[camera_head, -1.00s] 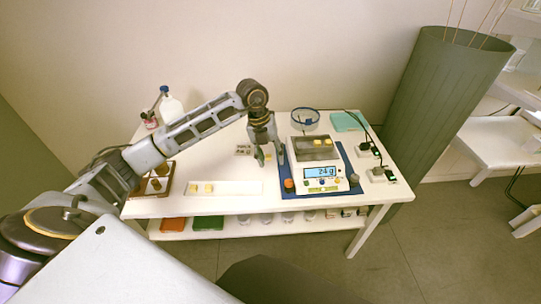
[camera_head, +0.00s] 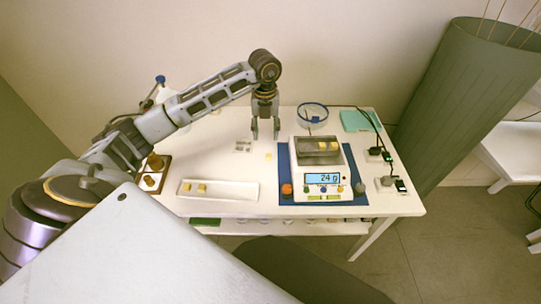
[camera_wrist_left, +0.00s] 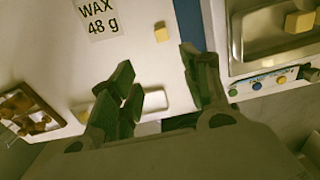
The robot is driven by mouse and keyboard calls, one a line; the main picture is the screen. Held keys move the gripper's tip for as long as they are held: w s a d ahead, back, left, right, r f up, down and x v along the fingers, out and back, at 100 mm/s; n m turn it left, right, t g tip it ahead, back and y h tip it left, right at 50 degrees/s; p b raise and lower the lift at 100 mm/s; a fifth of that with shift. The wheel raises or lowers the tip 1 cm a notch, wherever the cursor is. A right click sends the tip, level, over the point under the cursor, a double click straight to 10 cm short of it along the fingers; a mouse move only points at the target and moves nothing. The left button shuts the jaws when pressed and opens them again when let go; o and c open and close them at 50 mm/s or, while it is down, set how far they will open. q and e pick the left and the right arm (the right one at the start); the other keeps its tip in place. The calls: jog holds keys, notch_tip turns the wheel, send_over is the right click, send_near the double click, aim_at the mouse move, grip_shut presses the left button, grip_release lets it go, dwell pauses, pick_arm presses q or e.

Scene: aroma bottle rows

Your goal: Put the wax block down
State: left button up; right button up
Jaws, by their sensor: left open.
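A small pale yellow wax block (camera_head: 268,156) lies on the white table, just right of the printed card (camera_head: 242,146). In the left wrist view the block (camera_wrist_left: 160,32) sits beside the card (camera_wrist_left: 100,16), which reads "WAX 48 g". My left gripper (camera_head: 265,132) is open and empty above the table, behind the block in the head view. Its spread fingers show in the left wrist view (camera_wrist_left: 160,85), apart from the block. Two more blocks (camera_head: 328,146) sit on the pan of the scale (camera_head: 322,165), whose display reads 24 g. My right gripper is out of view.
A white tray (camera_head: 230,191) with two wax blocks stands at the table's front. A brown bottle rack (camera_head: 151,181) is at the left. The scale stands on a blue mat (camera_head: 352,180). A clear blue-rimmed dish (camera_head: 312,112) and a teal item (camera_head: 354,121) are behind it.

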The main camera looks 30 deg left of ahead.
pick_arm(q)
send_over(269, 157)
jog(key=s, duration=0.1)
notch_tip(269, 157, down, 8)
jog(key=shift+s+a, duration=0.15)
jog(key=shift+f, duration=0.3)
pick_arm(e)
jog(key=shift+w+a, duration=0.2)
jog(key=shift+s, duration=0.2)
